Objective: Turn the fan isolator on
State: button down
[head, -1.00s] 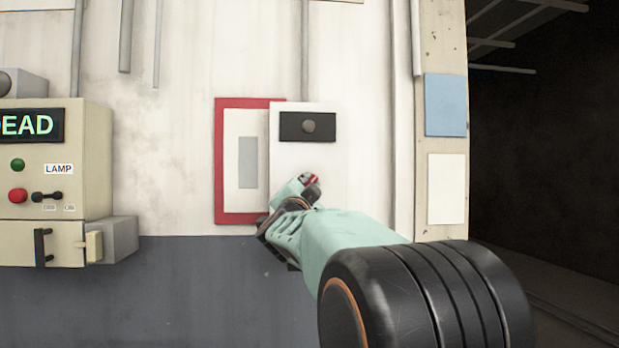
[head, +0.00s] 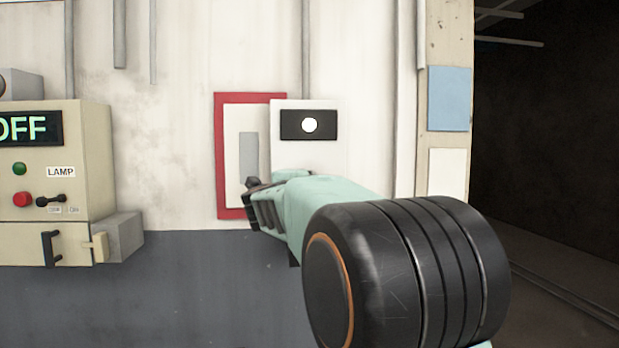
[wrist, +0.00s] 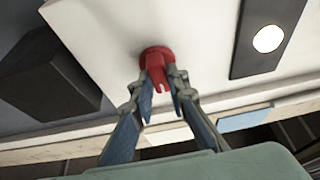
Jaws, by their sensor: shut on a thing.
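The white isolator box (head: 327,161) hangs on the wall in the middle of the head view. Its black panel (head: 289,132) carries a round lamp (head: 310,125), lit white; the lit lamp also shows in the wrist view (wrist: 268,38). A red rotary handle (wrist: 157,56) sticks out from the white face in the wrist view. My gripper (wrist: 164,88) is shut on this handle, one finger on each side. In the head view my arm covers the lower part of the box and hides the handle and fingertips.
A red-framed panel (head: 221,160) is just left of the box. A beige cabinet (head: 98,165) at far left has a display (head: 28,128) reading "OFF", buttons and a small black lever. Blue (head: 450,99) and white sheets hang at right, beside a dark opening.

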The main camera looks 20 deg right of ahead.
jog(key=shift+r+m, duration=0.1)
jog(key=shift+m, duration=0.2)
jog(key=c, duration=1.9)
grip_release()
jog(key=v, duration=0.7)
jog(key=shift+s+a, duration=0.1)
jog(key=shift+s, duration=0.1)
